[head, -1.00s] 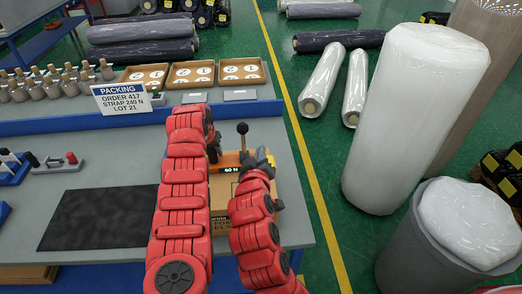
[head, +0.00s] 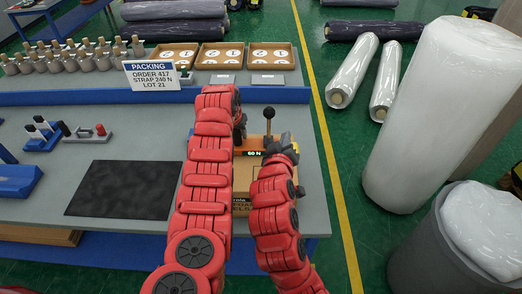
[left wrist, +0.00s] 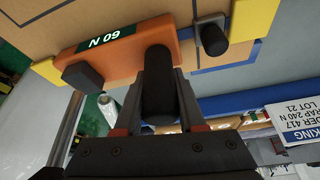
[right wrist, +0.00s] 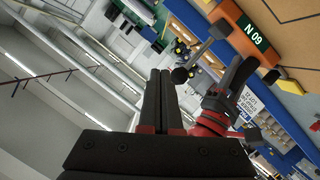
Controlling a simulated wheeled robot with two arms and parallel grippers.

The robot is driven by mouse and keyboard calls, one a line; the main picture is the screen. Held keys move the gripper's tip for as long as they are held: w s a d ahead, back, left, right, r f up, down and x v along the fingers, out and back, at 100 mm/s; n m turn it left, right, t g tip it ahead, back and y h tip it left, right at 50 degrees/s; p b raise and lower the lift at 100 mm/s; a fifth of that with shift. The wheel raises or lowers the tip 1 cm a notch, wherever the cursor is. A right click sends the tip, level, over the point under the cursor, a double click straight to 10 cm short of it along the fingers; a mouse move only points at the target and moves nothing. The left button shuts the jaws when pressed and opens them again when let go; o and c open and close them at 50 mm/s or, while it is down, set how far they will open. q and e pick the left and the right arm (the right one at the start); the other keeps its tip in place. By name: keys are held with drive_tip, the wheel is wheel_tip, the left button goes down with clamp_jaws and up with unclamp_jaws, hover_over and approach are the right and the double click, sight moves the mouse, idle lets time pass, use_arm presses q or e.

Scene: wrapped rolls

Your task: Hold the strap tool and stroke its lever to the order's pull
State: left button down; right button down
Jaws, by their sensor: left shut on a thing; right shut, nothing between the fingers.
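The orange strap tool (head: 266,143) sits on a cardboard box (head: 243,172); its display reads 60 N. Its lever, with a black ball knob (head: 268,112), stands up above the tool; the knob also shows in the right wrist view (right wrist: 180,75). My left gripper (left wrist: 160,85) is shut on the tool's black grip (left wrist: 158,108); in the head view my arm partly hides it. My right gripper (right wrist: 160,75) is shut and empty, apart from the knob; in the head view it is beside the tool's right end. The sign (head: 152,75) reads order 417, strap 240 N, lot 21.
A dark mat (head: 125,189) lies left of my arms on the grey bench (head: 100,150). Small tools stand at the bench's left.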

idle(0.7)
drive_tip(key=n+h, duration=0.2)
drive_tip(key=n, duration=0.3)
approach(269, 124)
drive_tip(key=s+d+r, duration=0.1)
drive_tip(key=s+d, duration=0.1)
drive_tip(key=s, duration=0.1)
drive_tip(key=a, duration=0.1)
drive_tip(key=a+r+n+t, duration=0.1)
drive_tip(key=a, duration=0.1)
drive_tip(key=a+r+n, duration=0.1)
drive_tip(key=a, duration=0.1)
drive_tip(key=shift+s+a+r+t, duration=0.2)
drive_tip(key=shift+s+t, duration=0.05)
drive_tip(key=shift+t, duration=0.05)
drive_tip(key=x, duration=1)
drive_tip(key=shift+d, duration=0.15)
